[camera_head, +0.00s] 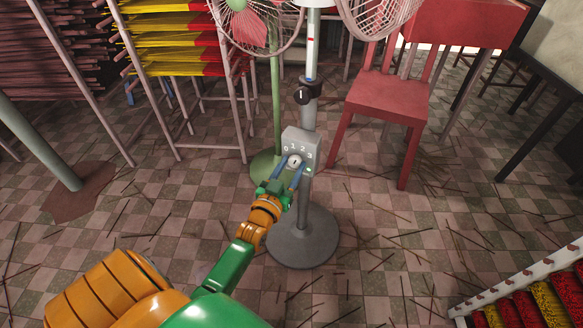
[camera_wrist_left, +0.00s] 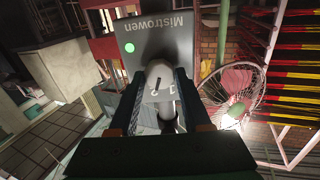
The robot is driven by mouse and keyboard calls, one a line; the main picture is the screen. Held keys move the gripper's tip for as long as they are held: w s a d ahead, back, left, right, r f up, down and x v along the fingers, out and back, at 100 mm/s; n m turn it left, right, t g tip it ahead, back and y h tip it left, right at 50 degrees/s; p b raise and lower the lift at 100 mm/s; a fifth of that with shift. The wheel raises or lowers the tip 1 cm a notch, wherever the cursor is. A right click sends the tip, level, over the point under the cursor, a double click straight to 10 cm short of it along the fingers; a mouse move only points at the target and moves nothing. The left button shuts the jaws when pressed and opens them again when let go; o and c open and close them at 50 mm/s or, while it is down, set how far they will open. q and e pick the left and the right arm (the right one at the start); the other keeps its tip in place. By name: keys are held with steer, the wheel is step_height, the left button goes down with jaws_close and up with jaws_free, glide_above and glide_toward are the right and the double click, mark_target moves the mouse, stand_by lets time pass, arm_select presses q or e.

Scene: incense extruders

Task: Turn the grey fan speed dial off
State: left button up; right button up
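The grey fan speed dial (camera_head: 294,160) is a round knob on the front of a grey control box (camera_head: 302,140) on the fan's pole. The numbers 0 to 3 are printed in an arc above it. My left gripper (camera_head: 293,168) is at the dial, with its blue fingers apart, one on each side of the knob. In the left wrist view the dial (camera_wrist_left: 160,77) sits between the fingertips, with a short dark pointer mark; I cannot tell if the fingers touch it. The box (camera_wrist_left: 160,45) there shows the word Mistrowen and a green dot. My right gripper is not in view.
The grey fan stands on a round base (camera_head: 302,240). A green fan (camera_head: 265,165) stands just behind it. A red chair (camera_head: 385,97) is to the right, racks of incense sticks (camera_head: 175,40) to the left. Loose sticks lie on the tiled floor.

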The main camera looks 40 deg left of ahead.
arm_select(q)
jaws_close()
